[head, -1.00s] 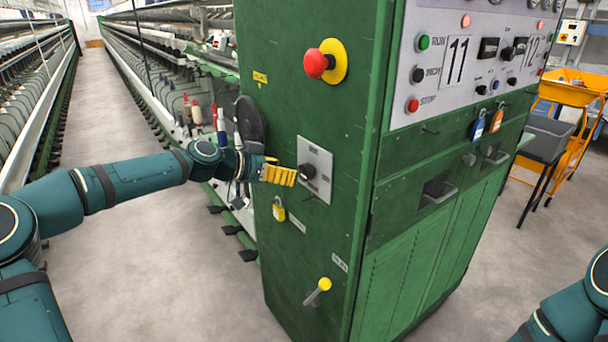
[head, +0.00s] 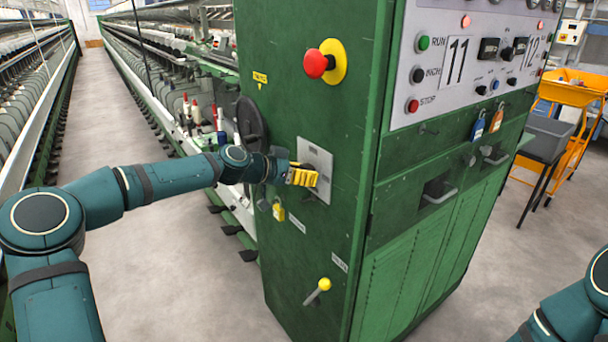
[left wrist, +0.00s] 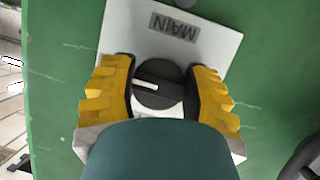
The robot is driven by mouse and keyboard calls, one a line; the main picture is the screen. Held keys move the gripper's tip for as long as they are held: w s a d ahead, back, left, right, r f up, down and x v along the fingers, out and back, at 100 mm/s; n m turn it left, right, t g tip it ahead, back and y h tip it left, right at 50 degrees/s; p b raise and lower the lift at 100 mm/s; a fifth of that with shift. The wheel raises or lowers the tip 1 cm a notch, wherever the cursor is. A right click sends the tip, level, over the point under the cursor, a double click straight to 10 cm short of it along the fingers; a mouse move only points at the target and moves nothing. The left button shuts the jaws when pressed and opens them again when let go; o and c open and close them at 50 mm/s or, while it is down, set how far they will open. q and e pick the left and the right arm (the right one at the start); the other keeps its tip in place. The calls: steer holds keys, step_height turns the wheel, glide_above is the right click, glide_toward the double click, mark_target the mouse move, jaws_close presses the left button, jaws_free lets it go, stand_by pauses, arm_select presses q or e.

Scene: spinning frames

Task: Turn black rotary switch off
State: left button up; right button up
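The black rotary switch (left wrist: 158,84) sits on a light grey plate (head: 315,156) on the green cabinet's side. In the left wrist view the plate reads MAIN, upside down, and the knob's white pointer mark lies nearly level. My left gripper (head: 314,178), with yellow fingers, is at the plate and hides most of the knob in the head view. In the left wrist view its fingers (left wrist: 160,90) stand on both sides of the knob, very close to it. I cannot tell whether they touch it. My right gripper is out of view; only part of that arm shows.
A red emergency button (head: 318,64) is above the plate. A yellow padlock (head: 278,211) hangs below left, and a yellow-knobbed lever (head: 318,290) is lower down. A dark round wheel (head: 250,124) is close to my left wrist. The aisle floor (head: 130,120) is clear.

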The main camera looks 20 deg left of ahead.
arm_select(q)
steer(key=shift+c, duration=0.5)
steer(key=shift+n, duration=0.3)
steer(key=shift+d+n+g+h+b, duration=0.1)
steer(key=shift+n+g+h+b, duration=0.45)
steer(key=shift+n+h, duration=0.55)
steer(key=n+h+b, duration=0.1)
steer(key=n+h, duration=0.1)
steer(key=n, duration=0.2)
steer(key=shift+s, duration=0.1)
steer(key=n+h+b, duration=0.1)
steer(key=n+h, duration=0.1)
steer(key=n, duration=0.2)
steer(key=shift+d+r+n+t+h, duration=0.1)
steer(key=shift+n+t+h, duration=0.45)
steer(key=shift+n, duration=1.25)
